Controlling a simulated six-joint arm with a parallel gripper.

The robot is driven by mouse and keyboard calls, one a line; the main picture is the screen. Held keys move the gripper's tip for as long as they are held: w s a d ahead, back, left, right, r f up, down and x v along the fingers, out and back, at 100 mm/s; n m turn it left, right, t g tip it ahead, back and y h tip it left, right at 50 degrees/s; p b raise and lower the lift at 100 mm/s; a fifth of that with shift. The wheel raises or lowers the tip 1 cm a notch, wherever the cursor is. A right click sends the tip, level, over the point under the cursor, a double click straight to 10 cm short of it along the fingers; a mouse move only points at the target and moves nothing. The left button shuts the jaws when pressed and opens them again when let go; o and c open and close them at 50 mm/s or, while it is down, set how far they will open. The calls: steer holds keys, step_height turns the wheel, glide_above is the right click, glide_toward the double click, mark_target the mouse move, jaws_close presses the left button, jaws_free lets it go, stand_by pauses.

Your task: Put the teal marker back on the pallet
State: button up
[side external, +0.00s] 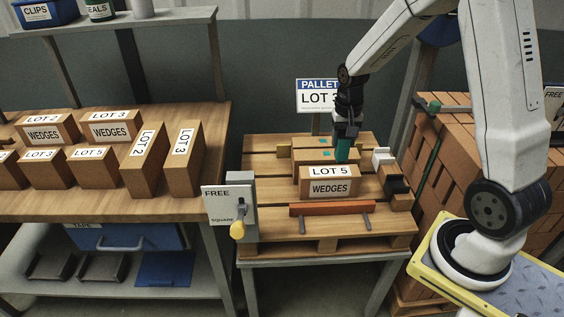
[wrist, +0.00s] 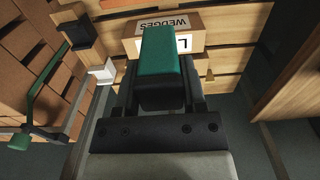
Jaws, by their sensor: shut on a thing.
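My gripper (side external: 345,132) is shut on the teal marker (side external: 342,149) and holds it over the rear middle of the wooden pallet (side external: 268,197). In the wrist view the marker (wrist: 160,55) is a green block between the dark fingers (wrist: 160,88). A brown LOT 5 WEDGES box (side external: 329,189) stands on the pallet just in front of the marker; the box also shows in the wrist view (wrist: 211,19). Behind it is a lower wooden piece (side external: 300,157) with teal patches. I cannot tell whether the marker touches anything below.
A PALLET LOT sign (side external: 316,95) stands behind the pallet. White and black blocks (side external: 384,159) sit at its right side, a red-orange bar (side external: 330,208) at its front. A FREE/SQUARE panel (side external: 226,206) is at front left. Bricks (side external: 459,150) are stacked at right; boxes fill the left bench (side external: 200,204).

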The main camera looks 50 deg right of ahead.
step_height(320, 180, down, 15)
steer(key=s+a, duration=0.1)
steer(key=s, duration=0.1)
steer(key=shift+a+f, duration=0.15)
steer(key=shift+a, duration=0.1)
stand_by(0.6)
steer(key=shift+f, duration=0.1)
steer(key=shift+f, duration=2.1)
steer(key=shift+f, duration=1.75)
steer(key=shift+f, duration=0.15)
